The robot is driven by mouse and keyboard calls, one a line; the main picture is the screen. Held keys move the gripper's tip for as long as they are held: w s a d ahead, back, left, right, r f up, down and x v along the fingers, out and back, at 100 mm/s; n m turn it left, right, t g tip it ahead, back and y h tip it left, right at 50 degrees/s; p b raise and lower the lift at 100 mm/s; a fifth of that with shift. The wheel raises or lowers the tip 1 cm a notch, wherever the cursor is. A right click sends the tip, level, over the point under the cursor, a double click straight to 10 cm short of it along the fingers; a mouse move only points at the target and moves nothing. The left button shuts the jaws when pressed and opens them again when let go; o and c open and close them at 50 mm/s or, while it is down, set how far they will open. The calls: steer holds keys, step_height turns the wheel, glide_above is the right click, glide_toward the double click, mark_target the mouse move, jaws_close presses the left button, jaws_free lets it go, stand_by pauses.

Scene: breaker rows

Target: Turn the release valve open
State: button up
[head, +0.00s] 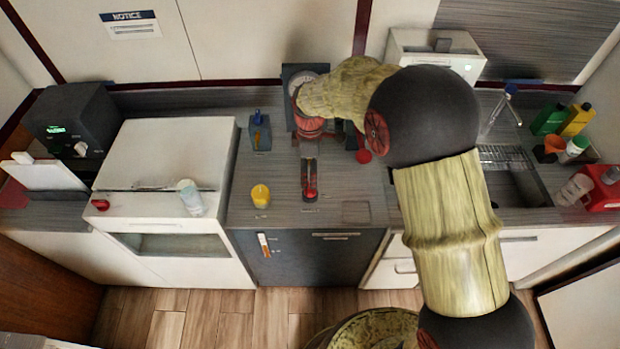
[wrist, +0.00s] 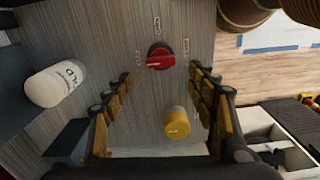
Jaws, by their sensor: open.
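A red rotary knob (wrist: 160,57) on a black round base shows in the wrist view. Several small pale labels surround it, and its light mark points left; the labels are too small to read. It may be the release valve, but I cannot be sure. My gripper (wrist: 162,80) is open and empty, with its yellow-padded fingers apart. The knob appears ahead, between and slightly past the fingertips, and nothing touches it. In the head view my arm reaches over the counter, and I cannot make out the fingers there.
A yellow cylinder (wrist: 176,122) appears between the fingers in the wrist view. A white bottle (wrist: 55,84) lies left. In the head view, a yellow cup-like piece (head: 260,196), a red-handled lever (head: 310,182) and a dark block with a blue top (head: 260,132) share the counter.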

mark_target(310, 190)
steer(key=shift+s+r+n, duration=0.1)
steer(key=shift+n, duration=0.2)
step_height(310, 190, down, 8)
steer(key=shift+r+b, duration=0.1)
steer(key=shift+b, duration=0.45)
steer(key=shift+c, duration=0.6)
steer(key=c, duration=1.1)
